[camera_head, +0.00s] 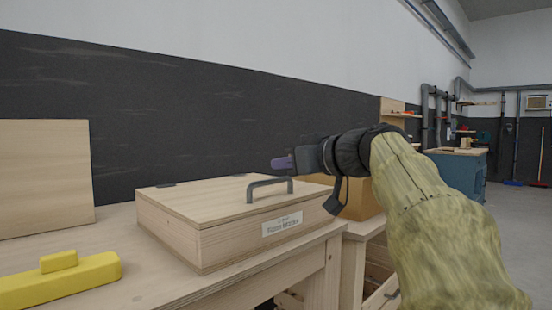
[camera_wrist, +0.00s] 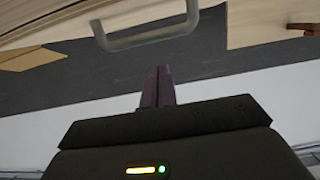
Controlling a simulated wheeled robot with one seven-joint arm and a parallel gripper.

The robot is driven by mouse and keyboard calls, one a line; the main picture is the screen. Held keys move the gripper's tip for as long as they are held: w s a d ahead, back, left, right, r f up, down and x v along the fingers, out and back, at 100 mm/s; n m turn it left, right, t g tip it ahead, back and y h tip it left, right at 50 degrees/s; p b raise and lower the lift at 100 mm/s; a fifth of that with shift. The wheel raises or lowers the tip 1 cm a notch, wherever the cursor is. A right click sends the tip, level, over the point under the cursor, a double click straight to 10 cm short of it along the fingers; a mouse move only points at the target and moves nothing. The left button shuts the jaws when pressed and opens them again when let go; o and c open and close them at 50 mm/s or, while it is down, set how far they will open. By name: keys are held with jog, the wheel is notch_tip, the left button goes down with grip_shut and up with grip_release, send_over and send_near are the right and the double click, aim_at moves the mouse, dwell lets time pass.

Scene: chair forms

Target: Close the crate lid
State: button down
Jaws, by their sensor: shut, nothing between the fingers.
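A pale wooden crate (camera_head: 240,239) with a label on its front stands on a wooden workbench. Its lid (camera_head: 205,197) lies flat on the box, with no gap that I can see along the front edge. A grey bar handle (camera_head: 270,184) stands on the lid's front part. It also shows in the wrist view (camera_wrist: 146,39). My gripper (camera_head: 274,163) is shut and empty, its purple fingers just above the handle in the head view. In the wrist view the shut fingers (camera_wrist: 158,72) point toward the handle, apart from it.
A yellow block-like object (camera_head: 62,279) lies on the bench (camera_head: 150,275) at left. A wooden panel (camera_head: 45,170) stands behind it. A cardboard-coloured box (camera_head: 358,199) is right of the crate, partly behind my arm. A dark wall panel runs behind.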

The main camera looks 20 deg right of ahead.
jog(key=s+d+f, duration=0.3)
jog(key=s+d, duration=0.1)
jog(key=s, duration=0.4)
jog(key=shift+s, duration=0.4)
jog(key=shift+w+f, duration=0.1)
jog(key=w+a+f+m+g+h, duration=0.1)
jog(key=a+f+m+g+h, duration=0.15)
jog(key=f, duration=0.95)
jog(key=w+a+f+m+g+h, duration=0.1)
jog(key=w+a+f+m+g, duration=0.2)
jog(key=f, duration=0.9)
jog(key=s+a+f+g+h, duration=0.15)
jog(key=s+f, duration=0.25)
jog(key=f, duration=0.4)
jog(key=s+a+f+g+h, duration=0.1)
jog(key=s+a+f+g, duration=0.2)
jog(key=s+f, duration=0.35)
jog(key=s+a+f+g+h, duration=0.1)
jog(key=s+a+f+g, duration=0.15)
jog(key=f, duration=0.65)
notch_tip(320, 180, up, 51)
jog(key=d+p, duration=0.1)
jog(key=p, duration=5.1)
jog(key=shift+r, duration=0.15)
